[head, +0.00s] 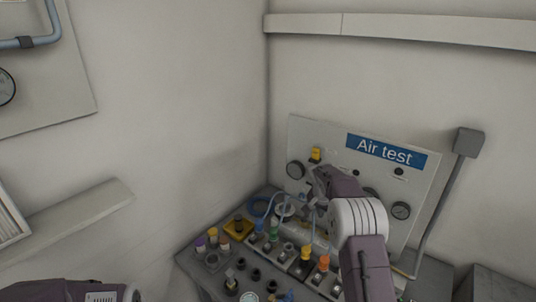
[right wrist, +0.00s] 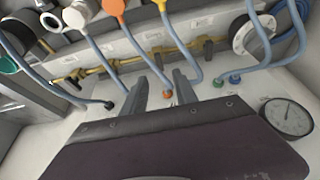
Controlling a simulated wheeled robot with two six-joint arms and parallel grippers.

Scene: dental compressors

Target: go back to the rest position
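My right arm reaches in from the lower right of the head view, its gripper (head: 312,196) close to the front of the white "Air test" panel (head: 345,164). In the right wrist view the two grey fingers of my right gripper (right wrist: 160,80) stand apart, with no object clearly held between them.
Below the panel a dark bench (head: 200,262) holds several coloured fittings and a yellow tray (head: 238,228). Blue hoses (right wrist: 95,50) and a brass pipe (right wrist: 110,65) lie close around my right fingers. A gauge (right wrist: 289,117) sits to their right. A grey conduit (head: 441,212) runs down right of the panel.

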